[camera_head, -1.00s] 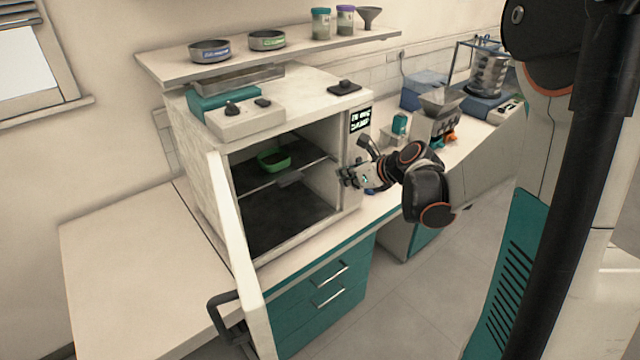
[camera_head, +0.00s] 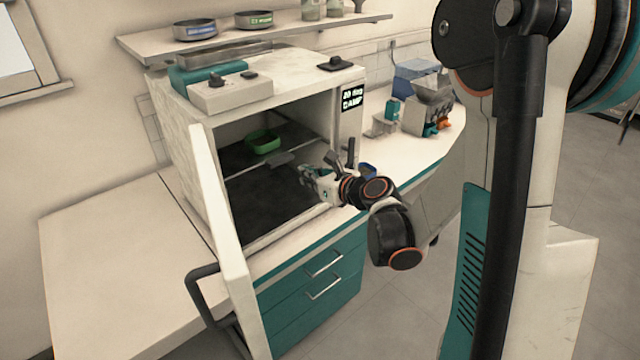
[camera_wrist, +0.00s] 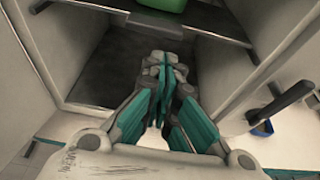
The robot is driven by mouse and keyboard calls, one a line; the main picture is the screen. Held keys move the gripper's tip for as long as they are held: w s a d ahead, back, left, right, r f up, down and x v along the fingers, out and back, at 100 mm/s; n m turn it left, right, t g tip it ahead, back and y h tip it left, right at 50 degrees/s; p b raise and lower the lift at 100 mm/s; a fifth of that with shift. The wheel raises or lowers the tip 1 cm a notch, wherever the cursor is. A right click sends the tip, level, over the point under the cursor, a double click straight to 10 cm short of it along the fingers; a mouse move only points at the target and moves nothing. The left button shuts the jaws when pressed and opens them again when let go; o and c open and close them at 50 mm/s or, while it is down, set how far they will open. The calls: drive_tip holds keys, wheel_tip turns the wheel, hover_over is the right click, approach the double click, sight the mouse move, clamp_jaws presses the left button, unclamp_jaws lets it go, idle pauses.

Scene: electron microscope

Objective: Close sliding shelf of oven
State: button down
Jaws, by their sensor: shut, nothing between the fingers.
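The oven (camera_head: 180,125) stands on the counter with its door (camera_head: 216,200) swung wide open to the left. Its sliding shelf (camera_head: 235,157) is a dark rack across the inside, with a grey tab (camera_head: 281,159) at its front edge. A green dish (camera_head: 263,142) sits on the shelf. In the wrist view the shelf (camera_wrist: 200,22) crosses the top, with the green dish (camera_wrist: 163,4) cut off by the frame edge. My gripper (camera_head: 304,174) is shut and empty, at the oven opening, right of the tab and slightly lower. In the wrist view its fingertips (camera_wrist: 163,62) point into the oven below the shelf edge.
The oven's right front post (camera_head: 349,125) and a dark handle (camera_head: 351,153) are close to my arm. A wall shelf (camera_head: 290,30) with bowls and jars hangs above. Lab devices (camera_head: 430,105) stand on the counter to the right.

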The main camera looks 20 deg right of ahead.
sight(257, 140)
drive_tip(key=x, duration=0.2)
drive_tip(key=r+b+x, duration=0.1)
drive_tip(key=x, duration=0.2)
drive_tip(key=shift+w+a+r, duration=0.1)
drive_tip(key=shift+w, duration=0.05)
drive_tip(key=w+a, duration=0.2)
drive_tip(key=w, duration=0.4)
drive_tip(key=w+a, duration=0.2)
drive_tip(key=w, duration=0.4)
drive_tip(key=w+a, duration=0.2)
drive_tip(key=w, duration=0.4)
drive_tip(key=shift+w, duration=0.25)
